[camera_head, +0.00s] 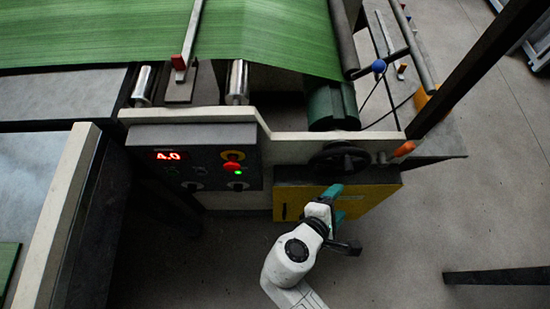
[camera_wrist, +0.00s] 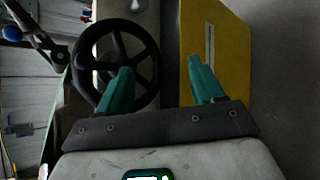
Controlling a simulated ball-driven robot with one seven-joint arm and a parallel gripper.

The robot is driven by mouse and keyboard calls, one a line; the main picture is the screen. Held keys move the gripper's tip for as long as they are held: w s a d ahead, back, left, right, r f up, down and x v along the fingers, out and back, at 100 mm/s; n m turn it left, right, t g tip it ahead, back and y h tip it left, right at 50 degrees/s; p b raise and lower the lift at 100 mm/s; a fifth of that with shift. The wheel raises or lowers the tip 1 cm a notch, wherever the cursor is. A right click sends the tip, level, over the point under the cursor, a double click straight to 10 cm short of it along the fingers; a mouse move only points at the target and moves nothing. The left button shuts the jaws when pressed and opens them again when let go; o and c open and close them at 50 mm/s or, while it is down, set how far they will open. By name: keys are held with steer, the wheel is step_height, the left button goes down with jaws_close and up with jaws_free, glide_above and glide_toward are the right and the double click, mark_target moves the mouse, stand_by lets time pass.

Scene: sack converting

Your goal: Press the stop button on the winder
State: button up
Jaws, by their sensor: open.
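The winder's dark control panel (camera_head: 145,172) is on the machine's front, left of my gripper in the head view. It has a red lit "4.0" display, a red button on a yellow surround (camera_head: 232,155), a bright red round control (camera_head: 232,167) just below it, and dark knobs lower down. I cannot tell for sure which red control is the stop button. My gripper (camera_head: 335,199) is open and empty, right of the panel and in front of the yellow box. In the wrist view its teal fingers (camera_wrist: 160,78) stand apart; no button shows there.
A black handwheel (camera_head: 340,160) sits above my gripper; it also shows behind the left finger in the wrist view (camera_wrist: 107,48). A yellow box (camera_head: 375,200) is close to the gripper. Green sheet (camera_head: 265,35) runs over rollers. A dark post (camera_head: 475,65) rises at right. Floor in front is open.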

steer(key=a+r+n+t+y+p, duration=0.1)
steer(key=a+r+n+t, duration=0.1)
steer(key=a+n+t, duration=0.3)
steer(key=a+r+n+y, duration=0.1)
steer(key=a+r+n, duration=0.15)
steer(key=a, duration=0.45)
steer(key=n+t+y+p, duration=0.1)
steer(key=n+t+y, duration=0.4)
steer(key=n, duration=0.5)
glide_toward(232, 170)
steer(key=shift+m+g+y, duration=0.3)
steer(key=shift+m+y, duration=0.05)
steer(key=shift+y, duration=0.15)
steer(key=w, duration=0.3)
steer(key=w+p, duration=0.1)
steer(key=w, duration=0.2)
steer(key=w+p, duration=0.1)
steer(key=w, duration=0.2)
steer(key=shift+w+d+r, duration=0.1)
steer(key=shift+d+r, duration=0.2)
steer(key=shift+c, duration=0.2)
jaws_close()
